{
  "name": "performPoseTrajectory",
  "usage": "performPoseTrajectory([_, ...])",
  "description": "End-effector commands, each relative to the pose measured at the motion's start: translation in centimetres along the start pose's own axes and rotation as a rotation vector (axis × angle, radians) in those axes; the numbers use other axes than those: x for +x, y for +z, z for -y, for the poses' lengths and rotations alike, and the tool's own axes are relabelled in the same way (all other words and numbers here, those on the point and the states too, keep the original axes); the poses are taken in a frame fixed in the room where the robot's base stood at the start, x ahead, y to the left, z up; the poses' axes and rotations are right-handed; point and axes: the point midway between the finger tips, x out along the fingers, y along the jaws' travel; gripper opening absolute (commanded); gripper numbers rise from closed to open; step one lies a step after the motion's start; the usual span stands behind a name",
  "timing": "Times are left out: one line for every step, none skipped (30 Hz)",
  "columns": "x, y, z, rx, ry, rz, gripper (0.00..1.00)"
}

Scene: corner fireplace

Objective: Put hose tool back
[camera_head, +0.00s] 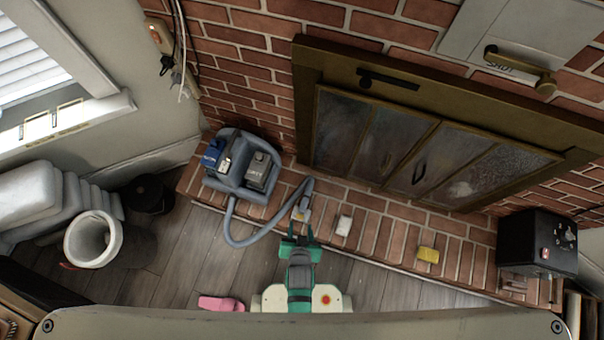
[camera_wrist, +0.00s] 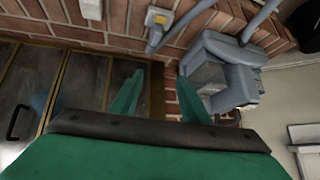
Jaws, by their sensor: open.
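The hose tool (camera_head: 301,209) lies on the brick hearth at the end of a grey-blue hose (camera_head: 233,225). It also shows at the top of the wrist view (camera_wrist: 159,18), with a pale and yellow part. The hose loops back to the blue-grey cleaning machine (camera_head: 240,165), which stands on the hearth's left end and shows at right in the wrist view (camera_wrist: 222,72). My green gripper (camera_head: 299,236) is open and empty, just short of the hose tool in the head view. Its two fingers stand apart in the wrist view (camera_wrist: 162,82). I cannot tell its height above the hearth.
A white block (camera_head: 343,225) and a yellow sponge (camera_head: 428,255) lie on the hearth to the right. A black box (camera_head: 537,243) stands at its right end. The fireplace doors (camera_head: 420,150) are shut. A white bin (camera_head: 92,240) and a pink object (camera_head: 220,303) are at left.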

Motion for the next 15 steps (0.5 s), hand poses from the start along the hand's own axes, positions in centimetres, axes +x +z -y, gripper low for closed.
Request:
performPoseTrajectory([-2.4,-0.2,0.0,-0.011,-0.005,-0.041,0.42])
performPoseTrajectory([-3.7,-0.7,0.1,-0.018,-0.009,-0.071,0.42])
performPoseTrajectory([-5.5,-1.4,0.1,-0.029,-0.015,-0.112,0.42])
performPoseTrajectory([-6.8,-1.9,0.2,-0.038,-0.019,-0.143,0.42])
performPoseTrajectory([-8.2,-2.5,0.3,-0.046,-0.023,-0.173,0.42])
performPoseTrajectory([-10.1,-3.3,0.5,-0.056,-0.028,-0.213,0.42])
performPoseTrajectory([-11.6,-4.0,0.6,-0.065,-0.031,-0.243,0.42])
performPoseTrajectory([-13.1,-4.7,0.7,-0.073,-0.034,-0.274,0.42])
performPoseTrajectory([-15.1,-5.7,0.8,-0.083,-0.037,-0.316,0.42])
performPoseTrajectory([-16.6,-6.5,0.9,-0.09,-0.038,-0.346,0.42])
performPoseTrajectory([-18.1,-7.3,0.9,-0.098,-0.04,-0.376,0.42])
performPoseTrajectory([-20.0,-8.3,1.1,-0.107,-0.041,-0.414,0.42])
performPoseTrajectory([-21.4,-9.1,1.1,-0.113,-0.041,-0.442,0.42])
performPoseTrajectory([-22.6,-9.9,1.2,-0.118,-0.042,-0.467,0.42])
performPoseTrajectory([-24.2,-10.8,1.3,-0.126,-0.042,-0.5,0.42])
